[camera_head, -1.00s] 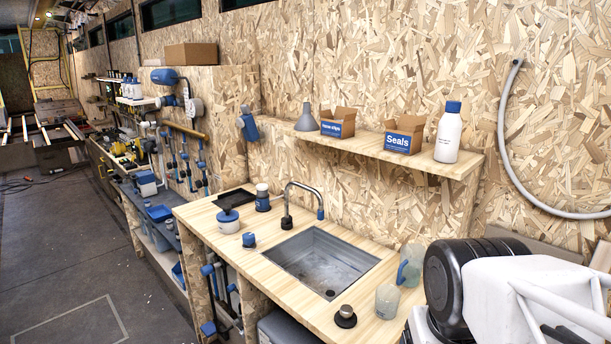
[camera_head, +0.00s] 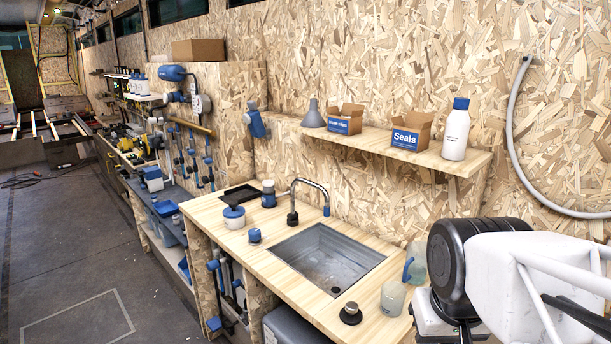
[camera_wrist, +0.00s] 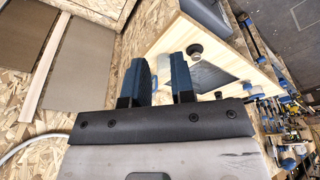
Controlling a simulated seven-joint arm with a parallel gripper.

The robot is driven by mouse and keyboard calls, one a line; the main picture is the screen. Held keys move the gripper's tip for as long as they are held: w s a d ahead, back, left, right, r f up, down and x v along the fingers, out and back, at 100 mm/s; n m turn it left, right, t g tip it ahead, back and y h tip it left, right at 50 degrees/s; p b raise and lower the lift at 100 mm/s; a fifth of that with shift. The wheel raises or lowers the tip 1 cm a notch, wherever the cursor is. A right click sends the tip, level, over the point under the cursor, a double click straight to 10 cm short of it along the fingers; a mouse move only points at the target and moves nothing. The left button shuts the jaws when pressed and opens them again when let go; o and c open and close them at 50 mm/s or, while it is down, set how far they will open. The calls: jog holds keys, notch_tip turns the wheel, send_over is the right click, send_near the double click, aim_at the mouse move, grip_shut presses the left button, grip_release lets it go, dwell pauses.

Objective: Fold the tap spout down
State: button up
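The tap spout (camera_head: 312,183) is a grey metal arch with a blue tip, standing up at the back edge of the sink. Its dark base (camera_head: 292,219) is on the counter, and the blue tip points down over the sink's back edge. My gripper (camera_wrist: 160,75) shows in the wrist view with its two blue fingers apart and no thing clearly held. It is beyond the right end of the counter, apart from the tap. In the head view my arm fills the lower right and the fingers cannot be made out. The spout cannot be made out in the wrist view.
The sink (camera_head: 325,262) is empty. Pale jugs (camera_head: 393,299) and a black-based knob (camera_head: 350,313) stand near my arm. A blue-lidded pot (camera_head: 234,217) stands left of the tap. A shelf (camera_head: 375,150) with boxes and a white bottle (camera_head: 456,135) overhangs behind the sink.

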jog(key=w+r, duration=0.4)
jog(key=w, duration=0.2)
jog(key=w+a+r+n, duration=0.1)
jog(key=w+r, duration=0.3)
jog(key=w, duration=0.2)
jog(key=w+a+r+n+g, duration=0.1)
jog(key=w+r, duration=0.4)
jog(key=w, duration=0.1)
jog(key=shift+w+a, duration=0.25)
grip_shut()
jog(key=w+a+r+n+g, duration=0.1)
jog(key=w+a+r+n, duration=0.2)
jog(key=w, duration=1)
jog(key=w+a+r, duration=0.4)
jog(key=w+a, duration=0.1)
jog(key=w, duration=0.8)
jog(key=w+a+r+n+g, duration=0.1)
jog(key=w+a+r+n, duration=0.2)
jog(key=w, duration=1)
jog(key=w+a+f, duration=0.2)
jog(key=w+a, duration=0.3)
jog(key=w, duration=0.2)
jog(key=w+a+f+n, duration=0.1)
jog(key=w+a+f, duration=0.1)
jog(key=w+a, duration=0.3)
jog(key=w, duration=0.3)
jog(key=shift+f+g+h, duration=0.3)
jog(key=shift+f+g, duration=0.05)
jog(key=shift+g, duration=0.05)
jog(key=shift+a, duration=0.1)
